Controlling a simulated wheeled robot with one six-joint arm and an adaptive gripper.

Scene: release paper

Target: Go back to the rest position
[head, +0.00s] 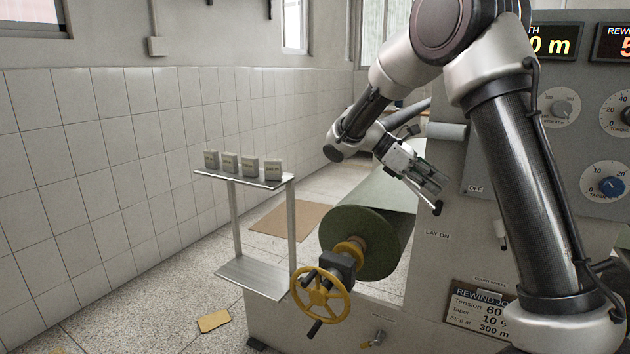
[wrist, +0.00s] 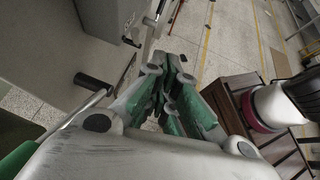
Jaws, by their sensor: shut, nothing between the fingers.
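My gripper (head: 434,192) hangs at the end of my arm, in front of the machine panel and just above the right side of the green roll (head: 362,240) in the head view. Its fingers are shut with nothing between them. In the wrist view the gripper (wrist: 172,70) shows its green-padded fingers close together, pointing away from the camera over the floor. No object is in its grasp.
A yellow handwheel (head: 321,294) sits at the roll's near end. A small metal stand (head: 245,180) with several grey blocks is to the left. The machine panel (head: 480,215) carries dials and a job card (head: 480,308). Open floor lies left, with a yellow piece (head: 213,321) on it.

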